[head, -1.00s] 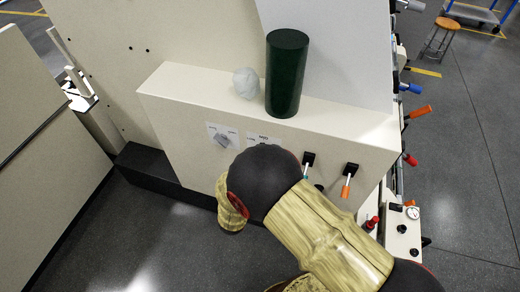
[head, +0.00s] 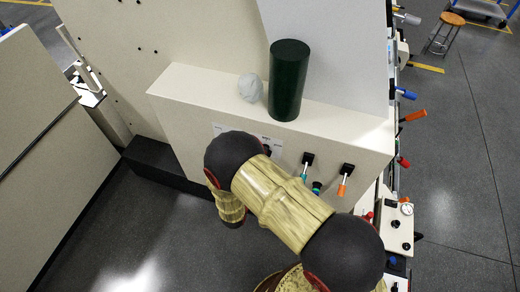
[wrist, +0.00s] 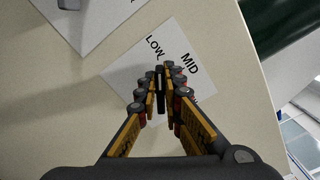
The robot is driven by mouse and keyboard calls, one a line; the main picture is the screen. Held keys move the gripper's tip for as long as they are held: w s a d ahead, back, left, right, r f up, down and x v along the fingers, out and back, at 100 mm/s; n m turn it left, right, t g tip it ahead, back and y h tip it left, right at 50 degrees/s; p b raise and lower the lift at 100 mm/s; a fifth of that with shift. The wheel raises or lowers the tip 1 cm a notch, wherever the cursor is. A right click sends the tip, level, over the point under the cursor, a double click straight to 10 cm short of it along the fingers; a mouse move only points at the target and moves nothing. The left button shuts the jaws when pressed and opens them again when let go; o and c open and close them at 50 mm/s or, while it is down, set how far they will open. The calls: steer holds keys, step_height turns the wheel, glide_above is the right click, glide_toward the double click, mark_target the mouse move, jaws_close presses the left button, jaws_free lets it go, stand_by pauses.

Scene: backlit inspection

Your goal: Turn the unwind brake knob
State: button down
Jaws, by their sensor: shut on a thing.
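A white label plate (wrist: 180,62) with the words LOW and MID lies on the cream panel in the wrist view. A small dark knob (wrist: 160,79) with a pale line is at the plate's middle. My gripper (wrist: 161,84) is shut on this knob, with a fingertip on each side. The rest of the plate's lettering is hidden by the fingers, and I cannot read a name for the knob. In the head view my arm covers the gripper and most of the knob area.
A second white plate (wrist: 95,20) with a grey knob (wrist: 69,4) is at upper left. A dark green cylinder (head: 289,80) and a pale lump (head: 250,88) stand on the ledge (head: 335,122). Two levers, teal-tipped (head: 305,170) and orange-tipped (head: 343,182), are to the right.

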steer(key=shift+f+n, duration=0.1)
steer(key=shift+n, duration=0.3)
steer(key=c, duration=1.9)
jaws_free()
steer(key=shift+a, duration=0.1)
steer(key=v, duration=1.2)
